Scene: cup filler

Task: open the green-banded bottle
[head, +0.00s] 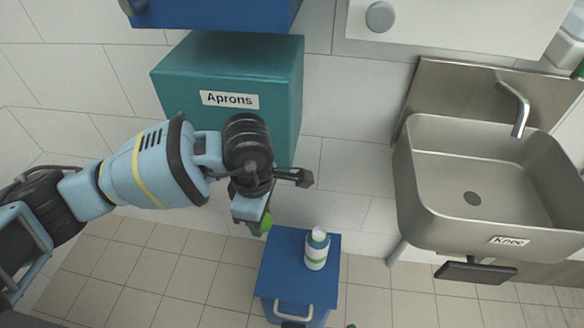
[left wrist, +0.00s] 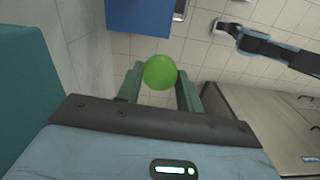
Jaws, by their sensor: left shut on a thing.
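The green-banded bottle (head: 316,262) stands upright on the blue cart top in the head view. It is pale with a green band, and its white neck shows at the top with no green cap on it. My left gripper (head: 265,222) is above and to the left of the bottle, apart from it. It is shut on a round green cap (left wrist: 160,72), which sits between the fingertips in the left wrist view. The cap also shows in the head view (head: 266,222), partly hidden by the gripper.
The blue cart (head: 284,279) has free room on its top around the bottle. A teal box labelled Aprons (head: 226,72) is on the wall behind my left arm. A steel sink (head: 480,190) with a tap (head: 519,110) is at the right. Blue and white cabinets hang above.

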